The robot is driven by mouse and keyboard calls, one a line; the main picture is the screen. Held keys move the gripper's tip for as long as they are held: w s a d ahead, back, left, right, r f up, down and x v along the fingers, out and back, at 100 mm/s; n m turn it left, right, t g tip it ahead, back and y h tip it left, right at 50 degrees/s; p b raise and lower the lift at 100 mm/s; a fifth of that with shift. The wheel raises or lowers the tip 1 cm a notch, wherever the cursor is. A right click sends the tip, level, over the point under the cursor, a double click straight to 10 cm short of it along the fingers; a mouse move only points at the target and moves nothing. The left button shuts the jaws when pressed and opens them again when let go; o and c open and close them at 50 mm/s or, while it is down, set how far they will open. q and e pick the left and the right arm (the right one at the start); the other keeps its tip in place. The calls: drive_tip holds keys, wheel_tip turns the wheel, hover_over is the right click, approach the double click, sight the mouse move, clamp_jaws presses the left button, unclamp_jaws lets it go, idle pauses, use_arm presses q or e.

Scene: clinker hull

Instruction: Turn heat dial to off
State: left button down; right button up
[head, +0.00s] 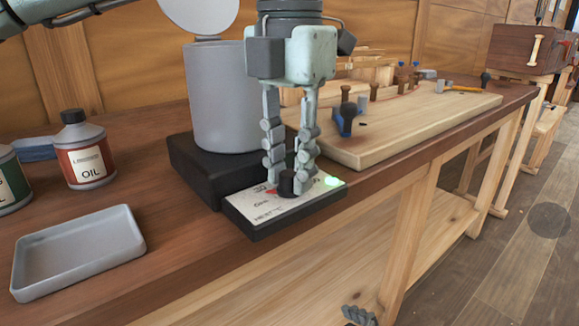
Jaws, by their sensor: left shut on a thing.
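The heat dial is a small black knob (287,185) on a white-faced control panel (262,208) on the front of a black base (196,172). A green light (332,182) glows on the panel to the right of the dial. My left gripper (289,178) points straight down over the panel, its fingers shut on the dial, one on each side. The fingers partly hide the panel's print, and any mark on the dial is too small to read. A grey cylindrical pot (217,100) with its lid raised stands on the base.
A grey tray (76,252) and an oil can (84,155) stand at the left of the wooden bench (165,245). A wooden board (420,118) with clamps and tools lies to the right. A second grey gripper's fingertips (360,315) show low, below the bench edge.

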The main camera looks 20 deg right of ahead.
sight(290, 173)
use_arm(q)
drive_tip(key=n+b, duration=0.1)
drive_tip(key=n, duration=0.4)
drive_tip(key=shift+n, duration=0.9)
use_arm(e)
drive_tip(key=w+a+r+t+y, duration=0.2)
drive_tip(key=a+r+t, duration=0.1)
drive_tip(key=a+r, duration=0.2)
drive_tip(key=shift+w+r+t, duration=0.3)
drive_tip(key=shift+w+r, duration=0.05)
drive_tip(key=shift+r, duration=0.25)
use_arm(q)
drive_tip(key=c, duration=1.3)
unclamp_jaws()
wheel_tip(290, 173, up, 12)
drive_tip(key=shift+r, duration=0.1)
